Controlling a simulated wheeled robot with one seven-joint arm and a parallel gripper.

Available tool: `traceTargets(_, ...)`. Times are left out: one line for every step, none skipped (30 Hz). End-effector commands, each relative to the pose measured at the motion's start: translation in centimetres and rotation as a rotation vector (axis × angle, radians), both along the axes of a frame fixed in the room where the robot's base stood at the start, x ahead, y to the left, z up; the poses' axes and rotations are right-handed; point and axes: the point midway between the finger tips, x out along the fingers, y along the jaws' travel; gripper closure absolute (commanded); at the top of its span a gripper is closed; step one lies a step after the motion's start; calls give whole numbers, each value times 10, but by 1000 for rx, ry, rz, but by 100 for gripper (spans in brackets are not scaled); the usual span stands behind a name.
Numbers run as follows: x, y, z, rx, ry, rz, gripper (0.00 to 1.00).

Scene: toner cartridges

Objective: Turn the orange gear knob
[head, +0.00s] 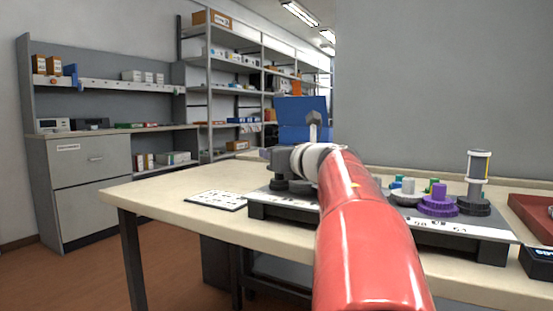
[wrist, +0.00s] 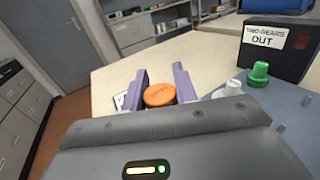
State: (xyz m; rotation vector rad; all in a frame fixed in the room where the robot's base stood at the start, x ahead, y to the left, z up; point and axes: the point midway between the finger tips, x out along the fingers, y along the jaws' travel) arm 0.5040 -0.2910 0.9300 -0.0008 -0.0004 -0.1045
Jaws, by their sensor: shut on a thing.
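The orange gear knob (wrist: 158,95) shows in the wrist view as a round orange cap with faint marking on top. My gripper (wrist: 161,80) has its two purple fingers on either side of the knob and is shut on it. The knob's lower part is hidden by the gripper body. In the head view my arm hides the knob and the fingers. The grey board (head: 480,245) that carries the gears lies on the table, partly behind my arm.
A purple gear knob (head: 438,204) and a dark gear with a spool-like post (head: 478,168) stand to the right on the board. A printed sheet (head: 215,200) lies left; a red tray (head: 530,212) is right.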

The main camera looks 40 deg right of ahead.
Motion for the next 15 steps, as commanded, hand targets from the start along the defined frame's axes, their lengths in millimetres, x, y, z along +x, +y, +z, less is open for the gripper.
traceTargets(0, -2, 0, -2, 0, 27, 94)
traceTargets(0, -1, 0, -2, -1, 46, 94)
traceTargets(1, 0, 1, -2, 0, 69, 94)
traceTargets(1, 0, 1, -2, 0, 85, 94)
traceTargets(0, 0, 1, -1, -1, 100, 94)
traceTargets(0, 1, 1, -1, -1, 118, 94)
traceTargets(1, 1, 1, -2, 0, 131, 94)
traceTargets(1, 2, 1, -2, -1, 142, 94)
traceTargets(1, 2, 1, -1, -1, 156, 94)
traceTargets(1, 3, 1, -1, -1, 164, 94)
traceTargets(1, 3, 1, 0, -1, 173, 94)
traceTargets(1, 3, 1, 0, -1, 181, 94)
traceTargets(1, 3, 1, -1, -1, 187, 94)
traceTargets(1, 3, 1, -1, -1, 191, 94)
traceTargets(0, 3, 1, -1, -2, 196, 94)
